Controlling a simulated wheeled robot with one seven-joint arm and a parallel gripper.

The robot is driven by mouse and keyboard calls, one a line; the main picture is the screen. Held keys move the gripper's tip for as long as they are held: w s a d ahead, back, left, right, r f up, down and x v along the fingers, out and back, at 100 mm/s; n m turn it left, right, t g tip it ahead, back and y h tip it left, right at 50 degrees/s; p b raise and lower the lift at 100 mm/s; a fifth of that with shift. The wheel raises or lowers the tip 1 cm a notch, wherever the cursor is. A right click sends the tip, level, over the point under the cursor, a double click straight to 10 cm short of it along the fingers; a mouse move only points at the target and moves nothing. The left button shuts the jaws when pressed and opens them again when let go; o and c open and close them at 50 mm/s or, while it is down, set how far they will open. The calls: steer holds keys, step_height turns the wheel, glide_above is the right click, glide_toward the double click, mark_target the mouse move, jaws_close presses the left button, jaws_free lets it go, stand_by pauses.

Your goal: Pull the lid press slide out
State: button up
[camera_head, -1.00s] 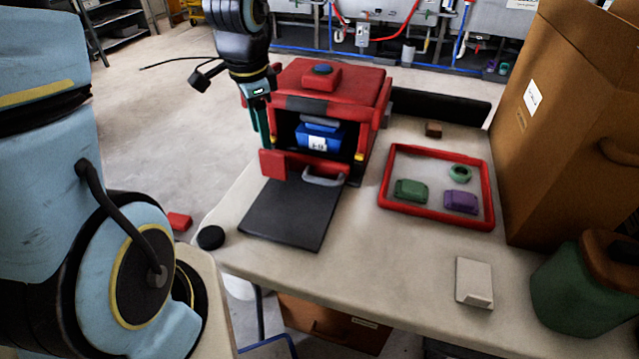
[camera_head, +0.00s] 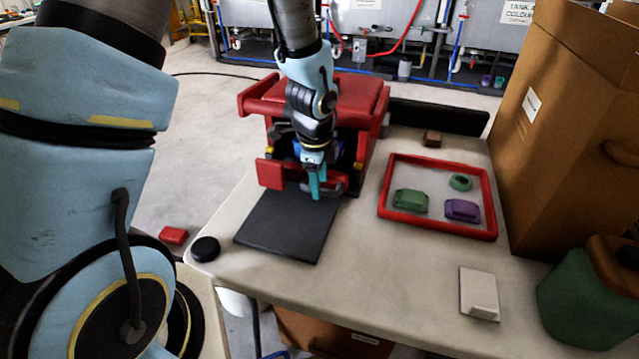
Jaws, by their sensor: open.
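The lid press is a red box-shaped machine (camera_head: 362,93) at the back left of the table. Its slide has a red front panel (camera_head: 270,174) and a grey handle (camera_head: 334,188), low at the press opening. My gripper (camera_head: 316,187) is open, with teal fingers pointing down at the handle. I cannot tell whether the fingers touch the handle or straddle it. My arm hides most of the press front. Only bits of the blue container (camera_head: 297,146) inside show behind my wrist.
A dark mat (camera_head: 287,226) lies before the press. To the right, a red-rimmed tray (camera_head: 438,233) holds green and purple pieces. A white block (camera_head: 479,293), a green canister (camera_head: 590,300) and a large brown box (camera_head: 560,130) stand farther right. A black puck (camera_head: 205,249) sits at the left table edge.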

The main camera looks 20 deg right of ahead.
steer(key=shift+w+f, duration=0.1)
steer(key=shift+f, duration=0.45)
jaws_close()
stand_by(1.1)
